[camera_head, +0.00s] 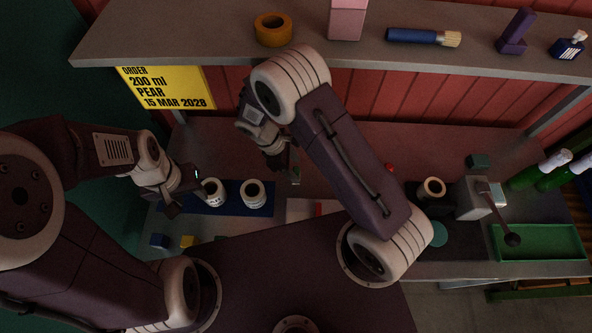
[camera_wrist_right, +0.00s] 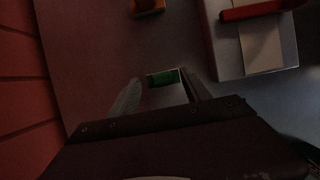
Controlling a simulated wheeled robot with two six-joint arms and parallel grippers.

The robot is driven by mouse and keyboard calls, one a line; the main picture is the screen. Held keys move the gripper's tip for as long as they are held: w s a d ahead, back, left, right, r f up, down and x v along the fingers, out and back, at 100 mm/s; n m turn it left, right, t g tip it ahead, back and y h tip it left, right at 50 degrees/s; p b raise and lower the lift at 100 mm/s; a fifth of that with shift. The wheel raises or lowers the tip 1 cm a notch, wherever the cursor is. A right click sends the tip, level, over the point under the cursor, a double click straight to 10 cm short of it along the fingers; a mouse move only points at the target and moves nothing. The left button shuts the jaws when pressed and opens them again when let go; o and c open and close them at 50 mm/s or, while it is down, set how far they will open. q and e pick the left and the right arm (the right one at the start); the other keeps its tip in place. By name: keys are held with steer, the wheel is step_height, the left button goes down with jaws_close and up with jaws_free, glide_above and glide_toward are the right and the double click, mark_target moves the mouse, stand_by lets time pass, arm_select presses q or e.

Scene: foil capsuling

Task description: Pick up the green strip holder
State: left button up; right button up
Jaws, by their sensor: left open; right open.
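The green strip holder (camera_head: 296,175) is a small piece on the grey bench, mostly hidden by my right gripper in the head view. In the right wrist view the green piece (camera_wrist_right: 163,78) shows between the two fingers, near their tips. My right gripper (camera_wrist_right: 160,88) is open, with a finger to either side of it; I cannot tell whether they touch it. In the head view my right gripper (camera_head: 287,168) points down at the bench. My left gripper (camera_head: 187,195) is open and empty, just left of a white bottle (camera_head: 213,191).
A second bottle (camera_head: 253,194) stands on the blue mat (camera_head: 233,209). A white tray (camera_wrist_right: 229,68) with a red bar (camera_wrist_right: 250,10) lies close to my right gripper. A shelf (camera_head: 200,40) overhangs the bench. A lever device (camera_head: 475,198) and green tray (camera_head: 540,258) are at right.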

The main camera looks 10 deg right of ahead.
steer(key=shift+s+d+f, duration=0.2)
steer(key=shift+f, duration=0.25)
steer(key=shift+s+d+f, duration=0.15)
steer(key=shift+s+f, duration=0.05)
steer(key=shift+f, duration=0.2)
steer(key=shift+w, duration=0.15)
steer(key=c, duration=0.3)
jaws_close()
arm_select(q)
steer(key=shift+s+r, duration=0.25)
